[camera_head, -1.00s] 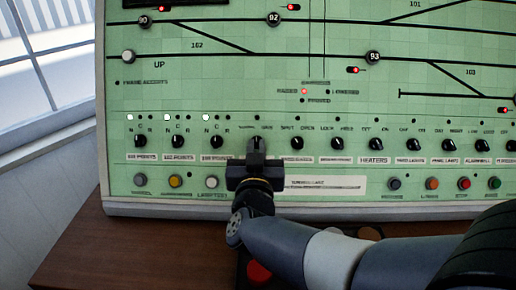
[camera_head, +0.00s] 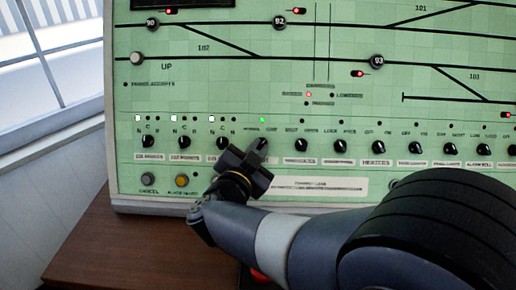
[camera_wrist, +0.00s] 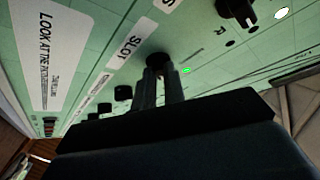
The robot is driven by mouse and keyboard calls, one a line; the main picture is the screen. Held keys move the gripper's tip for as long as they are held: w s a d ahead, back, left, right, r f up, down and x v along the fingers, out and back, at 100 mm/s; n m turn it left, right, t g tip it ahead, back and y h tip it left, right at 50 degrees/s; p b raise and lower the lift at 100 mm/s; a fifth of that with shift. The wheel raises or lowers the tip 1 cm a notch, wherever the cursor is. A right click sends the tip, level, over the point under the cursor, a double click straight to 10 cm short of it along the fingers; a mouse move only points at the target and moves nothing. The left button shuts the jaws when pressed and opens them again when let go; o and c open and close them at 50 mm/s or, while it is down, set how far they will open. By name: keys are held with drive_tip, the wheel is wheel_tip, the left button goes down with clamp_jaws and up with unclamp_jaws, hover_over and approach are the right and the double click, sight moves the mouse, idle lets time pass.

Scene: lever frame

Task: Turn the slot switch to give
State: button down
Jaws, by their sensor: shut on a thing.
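The slot switch (camera_head: 263,144) is a black rotary knob in the row of knobs on the green panel. In the head view its top leans right, towards the right-hand of its two small labels. My gripper (camera_head: 257,153) is shut on this knob, and its body is tilted, coming up from the lower left. In the wrist view the two fingers (camera_wrist: 162,82) reach the dark knob (camera_wrist: 157,60) beside a white "SLOT" label (camera_wrist: 132,42). A green light (camera_head: 262,120) is lit just above the knob. The fingers hide part of the knob.
Neighbouring knobs stand close on both sides, such as one on the left (camera_head: 222,143) and one on the right (camera_head: 301,145). A grey button (camera_head: 148,180) and a yellow button (camera_head: 181,180) sit below. My arm covers the panel's lower right. A brown desk (camera_head: 110,250) lies in front.

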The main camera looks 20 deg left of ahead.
idle(0.4)
drive_tip(key=c, duration=1.5)
unclamp_jaws()
drive_tip(key=s, duration=0.7)
drive_tip(key=s+a+p, duration=0.1)
drive_tip(key=s, duration=0.2)
drive_tip(key=shift+s, duration=0.35)
drive_tip(key=w, duration=0.7)
drive_tip(key=w+d+b, duration=0.1)
drive_tip(key=w, duration=0.3)
drive_tip(key=shift+s, duration=0.1)
drive_tip(key=shift+s, duration=0.1)
